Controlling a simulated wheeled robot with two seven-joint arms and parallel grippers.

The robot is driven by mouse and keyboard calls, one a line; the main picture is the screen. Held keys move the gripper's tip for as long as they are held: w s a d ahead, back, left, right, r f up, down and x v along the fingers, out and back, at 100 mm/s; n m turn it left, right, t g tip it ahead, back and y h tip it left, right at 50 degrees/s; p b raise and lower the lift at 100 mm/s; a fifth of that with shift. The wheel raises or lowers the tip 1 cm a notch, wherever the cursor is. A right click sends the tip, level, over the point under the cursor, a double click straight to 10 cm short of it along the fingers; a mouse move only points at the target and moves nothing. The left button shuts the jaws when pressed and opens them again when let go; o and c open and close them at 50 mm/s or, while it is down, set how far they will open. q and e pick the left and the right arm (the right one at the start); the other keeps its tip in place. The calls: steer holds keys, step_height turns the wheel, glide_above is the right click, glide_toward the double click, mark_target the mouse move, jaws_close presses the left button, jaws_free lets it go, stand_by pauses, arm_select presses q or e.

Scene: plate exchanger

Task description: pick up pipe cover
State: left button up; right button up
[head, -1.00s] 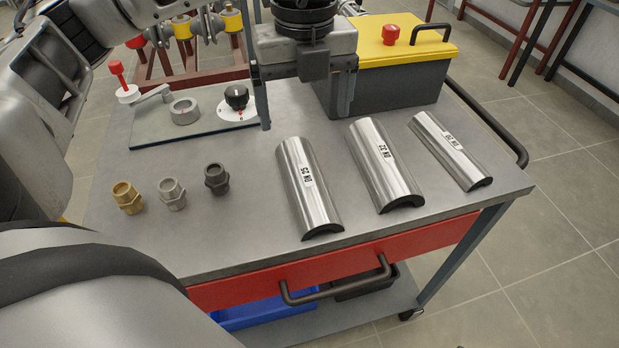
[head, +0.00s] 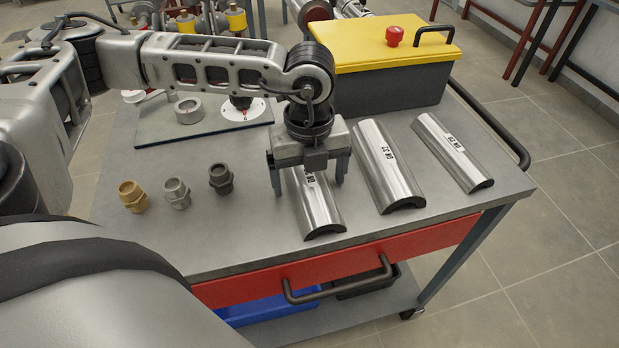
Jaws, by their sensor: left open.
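Three silver half-round pipe covers lie side by side on the grey cart top (head: 238,228). The left cover (head: 319,212) is partly hidden under my left gripper. The middle cover (head: 386,172) is marked DN 32. The right cover (head: 455,155) is the smallest and also carries a label. My left gripper (head: 309,190) points down, open, with one finger on each side of the left cover. I cannot tell whether the fingers touch it. My right gripper is not in view.
A black toolbox with a yellow lid (head: 375,45) stands behind the covers. Three threaded fittings, brass (head: 132,197), light grey (head: 177,193) and dark grey (head: 221,178), stand at left. A plate with a grey ring (head: 188,110) lies behind them. The cart has a black side handle (head: 490,122).

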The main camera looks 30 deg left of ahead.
arm_select(q)
steer(key=c, duration=1)
steer(key=shift+r, duration=0.1)
steer(key=shift+r, duration=0.2)
step_height(320, 180, up, 2)
steer(key=shift+w+r, duration=0.1)
steer(key=shift+r, duration=0.05)
steer(key=s+r, duration=0.1)
steer(key=s+d+r, duration=0.1)
steer(key=r, duration=0.1)
steer(key=s+d+r, duration=0.1)
steer(key=r, duration=0.1)
steer(key=shift+s+d+r, duration=0.1)
steer(key=shift+s+d, duration=0.1)
steer(key=shift+s, duration=0.15)
steer(key=s+d+r+b, duration=0.1)
steer(key=s+d+r, duration=0.4)
steer(key=s, duration=0.3)
steer(key=shift+s, duration=0.15)
